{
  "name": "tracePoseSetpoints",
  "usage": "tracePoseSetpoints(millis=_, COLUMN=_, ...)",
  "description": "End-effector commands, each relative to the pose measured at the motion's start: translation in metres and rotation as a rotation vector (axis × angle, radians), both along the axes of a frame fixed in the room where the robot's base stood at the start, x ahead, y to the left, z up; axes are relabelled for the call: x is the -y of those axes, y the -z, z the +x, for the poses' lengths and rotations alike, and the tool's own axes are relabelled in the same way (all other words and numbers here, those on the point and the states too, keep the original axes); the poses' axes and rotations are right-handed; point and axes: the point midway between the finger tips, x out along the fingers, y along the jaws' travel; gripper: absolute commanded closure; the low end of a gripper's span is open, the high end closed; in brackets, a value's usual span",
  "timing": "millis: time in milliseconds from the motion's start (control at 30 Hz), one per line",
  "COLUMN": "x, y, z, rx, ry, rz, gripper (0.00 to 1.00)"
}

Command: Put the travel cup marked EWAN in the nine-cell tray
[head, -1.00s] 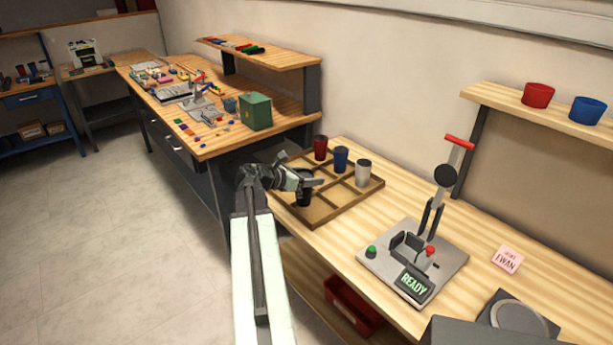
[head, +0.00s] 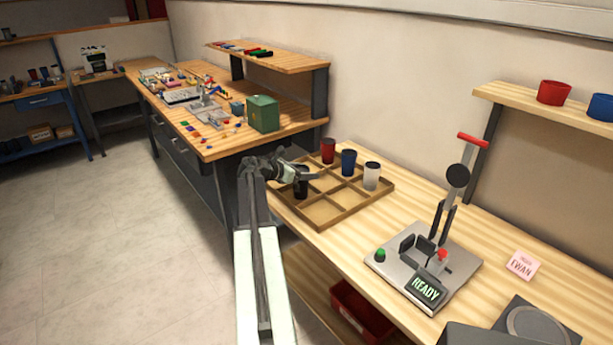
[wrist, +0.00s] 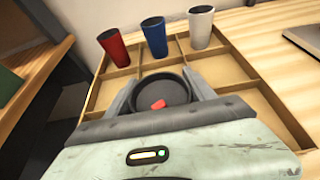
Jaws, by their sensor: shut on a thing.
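My gripper (head: 303,174) is shut on a black travel cup (head: 301,190), which is upright at the left side of the nine-cell tray (head: 322,222). The wrist view shows the jaws on both sides of the black cup (wrist: 163,90), with a small red patch inside its rim. No name is legible on the cup. I cannot tell whether its base touches the tray floor. A red cup (head: 328,150), a blue cup (head: 348,162) and a white cup (head: 371,176) stand in the tray's back row. The front cells in sight look empty.
A marking press (head: 440,255) with a raised lever and a READY display (head: 425,288) stands right of the tray. A pink EWAN note (head: 523,265) lies beyond it. A shelf (head: 540,108) holds red and blue cups. A green box (head: 263,113) stands on the neighbouring bench.

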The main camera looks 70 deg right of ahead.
Motion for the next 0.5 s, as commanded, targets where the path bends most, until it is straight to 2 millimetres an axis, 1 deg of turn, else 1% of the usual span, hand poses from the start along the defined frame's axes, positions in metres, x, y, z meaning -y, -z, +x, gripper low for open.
tracePoseSetpoints(millis=100, x=-0.0002, y=-0.0025, z=0.0001, rx=0.0, ry=0.0, rz=0.0, gripper=0.53)
tracePoseSetpoints(millis=233, x=-0.0002, y=0.0018, z=0.0003, rx=0.0, ry=0.0, rz=0.0, gripper=0.53)
tracePoseSetpoints(millis=267, x=-0.0003, y=0.0018, z=0.0003, rx=0.001, ry=0.0, rz=0.001, gripper=0.35)
tracePoseSetpoints(millis=300, x=-0.0003, y=0.0006, z=0.0004, rx=0.001, ry=0.0, rz=0.001, gripper=0.23)
tracePoseSetpoints(millis=333, x=-0.0003, y=0.0004, z=0.0004, rx=0.001, ry=0.0, rz=0.001, gripper=0.16)
tracePoseSetpoints(millis=500, x=-0.0005, y=0.0005, z=0.0006, rx=0.001, ry=-0.001, rz=0.001, gripper=0.16)
